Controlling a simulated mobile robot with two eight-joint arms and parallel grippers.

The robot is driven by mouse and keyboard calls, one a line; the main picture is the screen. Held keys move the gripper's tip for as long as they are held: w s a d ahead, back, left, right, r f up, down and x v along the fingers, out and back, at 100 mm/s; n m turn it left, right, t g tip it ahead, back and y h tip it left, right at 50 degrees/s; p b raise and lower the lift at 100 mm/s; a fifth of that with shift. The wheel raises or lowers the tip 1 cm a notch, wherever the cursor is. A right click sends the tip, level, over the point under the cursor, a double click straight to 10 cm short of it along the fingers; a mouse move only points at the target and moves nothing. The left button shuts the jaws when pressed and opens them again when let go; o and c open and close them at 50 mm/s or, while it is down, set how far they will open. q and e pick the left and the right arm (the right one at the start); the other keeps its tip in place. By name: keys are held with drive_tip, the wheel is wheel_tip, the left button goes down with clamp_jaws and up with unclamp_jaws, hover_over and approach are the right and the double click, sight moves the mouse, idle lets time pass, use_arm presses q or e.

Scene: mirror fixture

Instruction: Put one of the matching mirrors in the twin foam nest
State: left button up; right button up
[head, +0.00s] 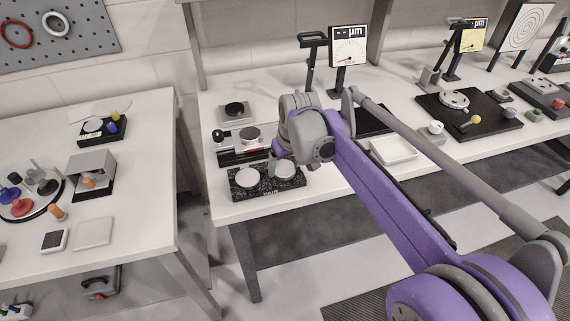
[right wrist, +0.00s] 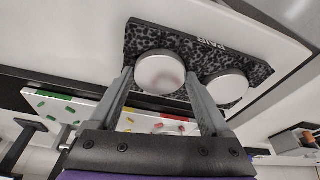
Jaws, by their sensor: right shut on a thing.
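The twin foam nest (head: 239,195) is a black speckled block marked PAIR near the bench's front left corner. It also shows in the right wrist view (right wrist: 196,55). Two pale round mirrors are at its two places: the left one (head: 246,177) and the right one (head: 284,168). My right gripper (head: 283,158) is at the right one, with its fingers on either side of it. In the right wrist view the gripper (right wrist: 160,76) is shut on this mirror (right wrist: 160,73); the other mirror (right wrist: 226,86) is free. I cannot tell whether the held mirror is fully seated.
A dial gauge (head: 349,52) stands at the back. The bench's front edge is close to the nest.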

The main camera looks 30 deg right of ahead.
drive_tip(key=shift+s+f, duration=0.1)
drive_tip(key=shift+f, duration=0.1)
drive_tip(key=o, duration=1.3)
drive_tip(key=shift+r+p, duration=1.35)
drive_tip(key=shift+r, duration=0.25)
drive_tip(key=shift+f, duration=0.1)
drive_tip(key=shift+r, duration=0.2)
